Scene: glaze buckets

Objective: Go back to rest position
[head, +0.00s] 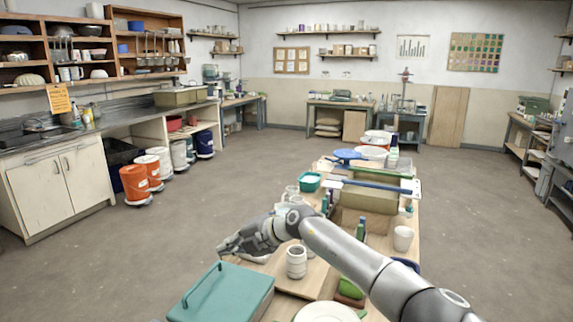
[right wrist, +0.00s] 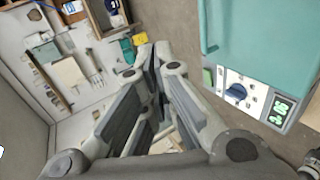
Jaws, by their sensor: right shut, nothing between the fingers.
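My right arm reaches in from the lower right of the head view across the worktable. Its gripper (head: 225,246) is shut and empty, held above the left edge of the table. In the right wrist view the fingers (right wrist: 154,58) come together with nothing between them. A teal device with a handle on its lid (head: 222,292) is just below and in front of the gripper; in the right wrist view it shows at the upper right (right wrist: 262,40), with a dial and green display on its front panel. My left gripper is out of view.
A ribbed grey cup (head: 296,262) stands close to the forearm. A white cup (head: 403,238), a bin (head: 364,196) and bottles stand further back on the table. Orange buckets (head: 134,184) and others line the left counter. The floor left of the table is clear.

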